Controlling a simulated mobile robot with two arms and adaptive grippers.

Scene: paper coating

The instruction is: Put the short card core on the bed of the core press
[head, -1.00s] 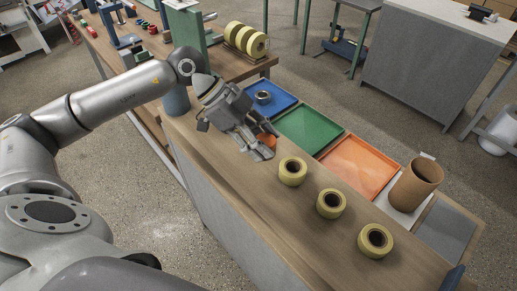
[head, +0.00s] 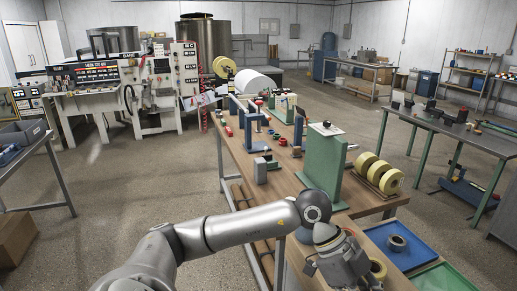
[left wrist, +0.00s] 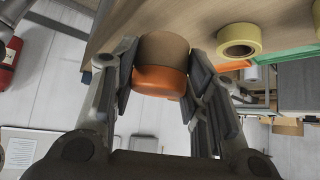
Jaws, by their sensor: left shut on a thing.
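My left gripper (left wrist: 160,85) is shut on a short cylinder, brown above and orange below, which I take as the short card core (left wrist: 163,50). Its fingers press on both sides in the left wrist view. In the head view my left gripper (head: 366,280) is at the bottom edge, and the core is hidden there. On the long wooden bench, a blue upright frame (head: 258,140) stands beyond the gripper; it may be the core press, but I cannot tell. Its bed is not clear. My right gripper is not in view.
A green upright panel (head: 324,162) stands between the gripper and the blue frame. Several yellow rolls (head: 378,174) lie right of it. A blue tray (head: 414,257) holds a dark-centred roll (head: 397,243). Small red and green parts crowd the far bench. A yellow roll (left wrist: 238,40) is near the gripper.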

